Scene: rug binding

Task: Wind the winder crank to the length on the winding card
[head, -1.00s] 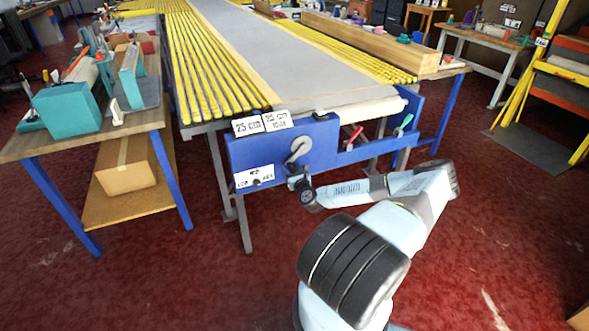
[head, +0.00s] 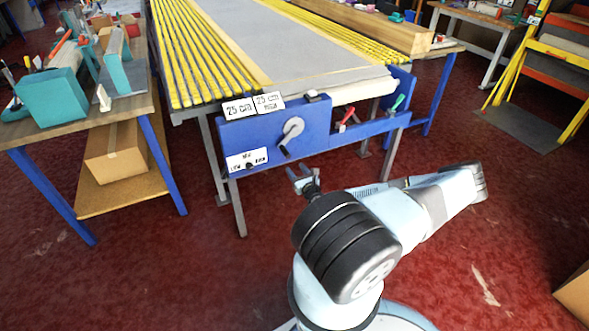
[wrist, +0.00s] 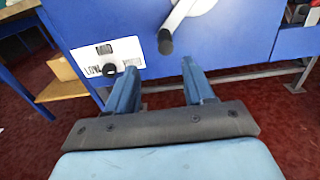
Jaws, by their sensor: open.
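The winder crank (head: 291,131) is a pale grey arm on the front of the blue winder box (head: 320,118), with a short black handle (head: 285,152) at its lower end. The winding card (head: 239,108), a white card reading 25 cm, stands on the box's top left edge, with a second 25 cm card (head: 268,102) beside it. My gripper (head: 299,171) is open and empty, just below and in front of the crank handle, apart from it. In the wrist view the black handle (wrist: 165,42) shows ahead, above the gap between my open fingers (wrist: 158,85).
A label with a dark knob (head: 248,162) sits low on the box's left. A red lever (head: 347,118) and a green lever (head: 397,103) stand to the right. A bench (head: 85,118) with teal tools stands left. Open red floor lies in front.

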